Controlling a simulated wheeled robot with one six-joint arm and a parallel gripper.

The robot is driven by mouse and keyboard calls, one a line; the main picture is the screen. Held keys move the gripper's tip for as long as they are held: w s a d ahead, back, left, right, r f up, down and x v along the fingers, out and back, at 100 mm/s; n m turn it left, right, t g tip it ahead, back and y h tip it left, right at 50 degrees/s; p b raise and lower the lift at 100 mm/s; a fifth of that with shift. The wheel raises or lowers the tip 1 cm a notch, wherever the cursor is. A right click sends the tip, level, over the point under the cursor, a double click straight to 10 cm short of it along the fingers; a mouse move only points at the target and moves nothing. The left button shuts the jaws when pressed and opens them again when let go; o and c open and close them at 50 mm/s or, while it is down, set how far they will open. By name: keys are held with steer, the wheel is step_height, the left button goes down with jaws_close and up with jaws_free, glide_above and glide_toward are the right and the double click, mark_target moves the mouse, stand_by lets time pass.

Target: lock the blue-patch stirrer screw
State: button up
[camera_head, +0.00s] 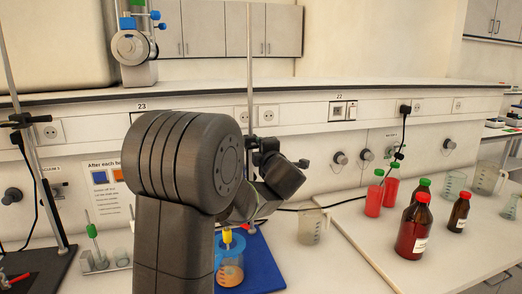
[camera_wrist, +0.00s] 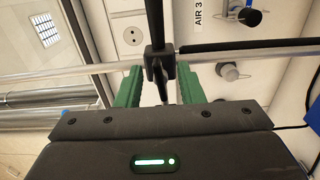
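The blue patch (camera_head: 262,272) lies on the bench under a stand, with a beaker of orange liquid (camera_head: 230,272) and a yellow-topped stirrer (camera_head: 227,236). The stand's thin metal rod (camera_head: 250,70) rises behind my arm. A black clamp (camera_head: 264,146) sits on this rod; it also shows in the wrist view (camera_wrist: 158,62). In the wrist view, my gripper (camera_wrist: 159,92) has its two green fingers apart, one on each side of the clamp's dark lower part, with gaps visible. The screw is partly hidden and its turn state cannot be told. My arm hides the fingers in the head view.
Red-brown bottles (camera_head: 413,228), red containers (camera_head: 374,200) and an empty beaker (camera_head: 311,226) stand on the bench to the right. Another stand (camera_head: 40,150) and a green-topped stirrer (camera_head: 92,231) are at the left. Wall sockets and valves line the back panel.

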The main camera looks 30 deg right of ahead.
steer(key=b+v, duration=0.2)
steer(key=v, duration=1.1)
steer(key=shift+s+b, duration=0.35)
steer(key=shift+b, duration=0.05)
steer(key=shift+a, duration=0.1)
steer(key=p+x, duration=0.2)
steer(key=x, duration=1.2)
steer(key=shift+p, duration=0.4)
steer(key=shift+s+a, duration=0.1)
steer(key=shift+s, duration=0.1)
